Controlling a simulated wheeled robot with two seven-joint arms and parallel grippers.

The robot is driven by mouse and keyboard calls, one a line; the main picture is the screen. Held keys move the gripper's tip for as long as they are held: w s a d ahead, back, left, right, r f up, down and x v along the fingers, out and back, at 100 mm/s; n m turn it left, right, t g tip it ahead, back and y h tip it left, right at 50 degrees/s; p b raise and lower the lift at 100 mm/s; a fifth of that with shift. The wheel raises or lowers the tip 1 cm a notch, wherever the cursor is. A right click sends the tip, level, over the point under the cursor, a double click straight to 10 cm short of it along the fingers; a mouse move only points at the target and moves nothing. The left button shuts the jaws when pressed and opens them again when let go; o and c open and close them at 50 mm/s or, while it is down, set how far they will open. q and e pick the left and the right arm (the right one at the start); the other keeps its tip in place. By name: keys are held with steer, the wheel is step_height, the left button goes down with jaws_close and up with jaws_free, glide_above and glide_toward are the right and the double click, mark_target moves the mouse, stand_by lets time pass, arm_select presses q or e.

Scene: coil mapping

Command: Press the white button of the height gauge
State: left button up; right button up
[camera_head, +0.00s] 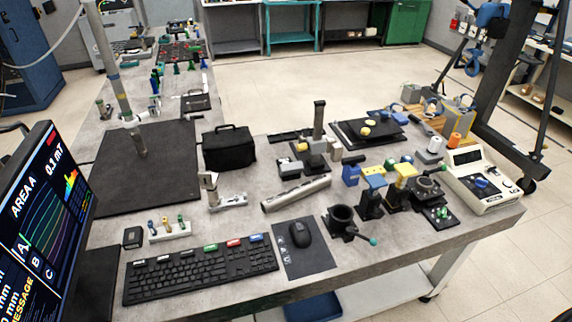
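I cannot tell for certain which instrument is the height gauge. A tall thin grey column (119,85) rises from the black plate (165,190) at the left of the table. A smaller silver upright device (209,184) with a flat base stands just in front of that plate's right side. Neither of my grippers is in view.
A black keyboard (200,272), mouse (300,232) and monitor (38,225) occupy the front left. A black case (229,148) stands behind the silver device. A silver bar (296,193) and dark clamp parts (341,216) lie in front. A white instrument (484,183) sits at the right.

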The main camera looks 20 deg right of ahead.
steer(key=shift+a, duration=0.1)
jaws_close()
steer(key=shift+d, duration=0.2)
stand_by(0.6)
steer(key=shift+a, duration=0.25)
